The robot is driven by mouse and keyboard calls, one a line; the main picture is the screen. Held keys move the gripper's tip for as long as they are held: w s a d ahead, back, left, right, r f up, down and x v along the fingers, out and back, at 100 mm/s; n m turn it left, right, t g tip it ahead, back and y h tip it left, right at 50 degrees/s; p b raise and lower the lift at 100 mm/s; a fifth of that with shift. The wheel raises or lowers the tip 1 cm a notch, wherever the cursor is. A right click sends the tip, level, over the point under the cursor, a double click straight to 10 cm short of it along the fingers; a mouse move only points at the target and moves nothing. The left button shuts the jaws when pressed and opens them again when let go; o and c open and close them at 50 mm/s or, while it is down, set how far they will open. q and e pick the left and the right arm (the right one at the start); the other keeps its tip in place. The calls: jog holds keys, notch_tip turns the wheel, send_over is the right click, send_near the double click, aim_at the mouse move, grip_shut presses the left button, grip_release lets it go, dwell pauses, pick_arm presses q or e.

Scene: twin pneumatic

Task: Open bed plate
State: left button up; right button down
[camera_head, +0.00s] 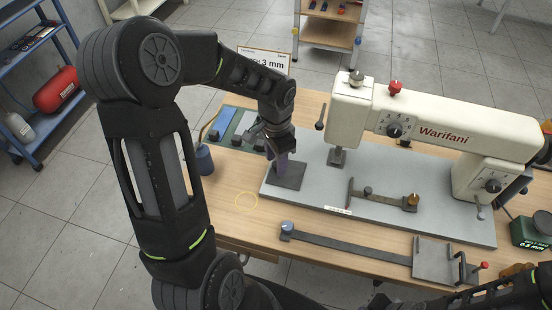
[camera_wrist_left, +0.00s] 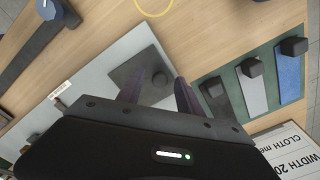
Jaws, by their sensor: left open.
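A dark square plate (camera_head: 287,176), which I take for the bed plate, lies on the left end of the sewing machine's grey base (camera_head: 330,195). It also shows in the left wrist view (camera_wrist_left: 125,75), with a small dark knob or post (camera_wrist_left: 160,78) on it. My left gripper (camera_head: 281,160) points down over this plate. In the left wrist view its two purple fingers (camera_wrist_left: 158,90) are open and apart, with the knob roughly between them. I cannot tell whether they touch it. My right gripper is not in view; only part of a dark arm shows at the bottom right.
The cream Warifani machine (camera_head: 445,130) stands right of the gripper. A lever (camera_head: 320,117) sticks out at its head. A long bar tool (camera_head: 350,245) lies along the table front.

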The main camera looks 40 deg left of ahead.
pick_arm(q)
jog(key=shift+c, duration=0.4)
grip_shut()
dwell(0.9)
